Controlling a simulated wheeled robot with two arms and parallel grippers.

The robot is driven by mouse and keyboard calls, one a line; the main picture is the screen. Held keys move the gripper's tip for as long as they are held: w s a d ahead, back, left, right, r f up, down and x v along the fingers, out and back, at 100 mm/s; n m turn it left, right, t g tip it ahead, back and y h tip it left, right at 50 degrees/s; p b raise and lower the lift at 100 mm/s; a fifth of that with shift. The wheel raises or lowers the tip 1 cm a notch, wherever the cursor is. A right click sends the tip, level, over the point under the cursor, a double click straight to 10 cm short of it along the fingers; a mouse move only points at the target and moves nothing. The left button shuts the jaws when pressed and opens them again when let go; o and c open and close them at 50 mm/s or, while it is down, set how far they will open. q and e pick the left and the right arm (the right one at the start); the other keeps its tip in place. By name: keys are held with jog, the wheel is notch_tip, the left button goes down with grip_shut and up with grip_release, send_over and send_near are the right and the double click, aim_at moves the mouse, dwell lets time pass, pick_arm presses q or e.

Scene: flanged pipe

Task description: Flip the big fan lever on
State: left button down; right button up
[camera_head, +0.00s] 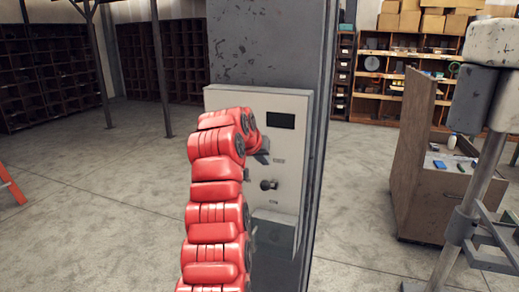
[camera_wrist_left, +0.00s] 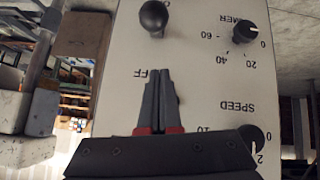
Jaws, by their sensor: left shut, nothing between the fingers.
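The lever (camera_head: 268,184) is a dark round knob on a short stem, on the front of a pale control panel (camera_head: 290,150). In the left wrist view, which is upside down, the black knob (camera_wrist_left: 154,16) is near the top edge, with part of a label beside it. My left gripper (camera_head: 262,157) is shut and empty, just above the lever in the head view. In the wrist view its closed fingertips (camera_wrist_left: 160,72) lie by the OFF label, apart from the knob. The red arm hides the panel's left part. My right gripper is not in view.
The panel is fixed to a grey column (camera_head: 270,45). The wrist view shows a timer dial (camera_wrist_left: 245,32) and a speed dial (camera_wrist_left: 250,138) beside the fingers. A wooden cabinet (camera_head: 412,165) and a metal stand (camera_head: 475,170) are at the right. Open floor lies left.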

aim_at(270, 185)
pick_arm(q)
jog(key=f, duration=0.1)
jog(key=f+p, duration=0.1)
jog(key=f, duration=0.1)
jog(key=s+f, duration=0.1)
jog(key=shift+d+f, duration=0.3)
dwell(0.3)
jog(key=shift+f, duration=0.1)
